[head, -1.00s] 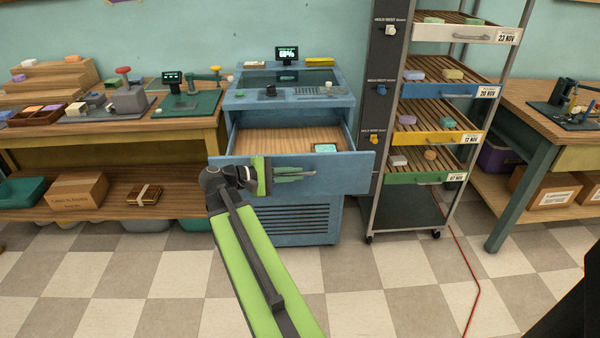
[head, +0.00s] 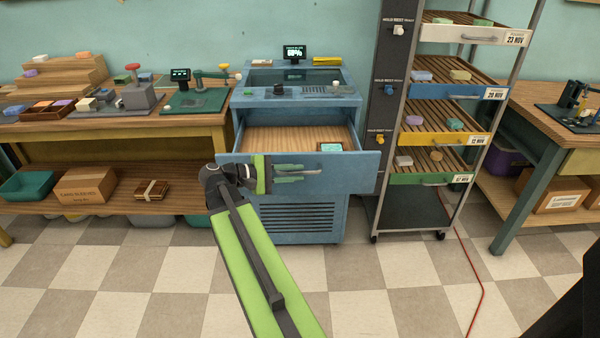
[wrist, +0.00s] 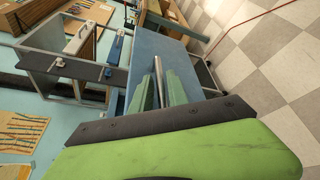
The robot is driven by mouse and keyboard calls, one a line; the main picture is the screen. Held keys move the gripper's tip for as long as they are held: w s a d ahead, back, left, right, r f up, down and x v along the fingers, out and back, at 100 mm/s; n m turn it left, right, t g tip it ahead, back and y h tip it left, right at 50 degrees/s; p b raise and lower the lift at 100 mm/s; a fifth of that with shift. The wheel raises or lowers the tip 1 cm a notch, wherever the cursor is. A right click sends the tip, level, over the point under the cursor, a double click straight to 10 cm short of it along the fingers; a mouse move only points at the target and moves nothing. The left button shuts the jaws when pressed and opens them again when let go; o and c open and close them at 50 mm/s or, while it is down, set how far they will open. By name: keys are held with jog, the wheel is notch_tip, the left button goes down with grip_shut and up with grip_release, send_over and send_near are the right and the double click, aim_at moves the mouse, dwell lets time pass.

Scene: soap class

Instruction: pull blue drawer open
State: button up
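The blue drawer (head: 345,176) of the blue cabinet (head: 322,222) stands well out, with its wooden floor (head: 270,139) in view. My gripper (head: 290,173) is at the drawer front, its two green fingers above and below the grey bar handle (head: 312,171). In the wrist view, the handle (wrist: 159,72) runs between the fingers (wrist: 160,92), with a small gap showing beside it. The fingers look apart, around the handle rather than clamped on it.
A drying rack (head: 440,180) stands close on the right, a wooden workbench (head: 120,128) on the left. The checkered floor (head: 370,305) in front is clear.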

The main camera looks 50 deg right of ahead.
jog(key=p+v, duration=0.3)
jog(key=v, duration=1.2)
jog(key=shift+w+r, duration=0.1)
jog(key=shift+r, duration=0.05)
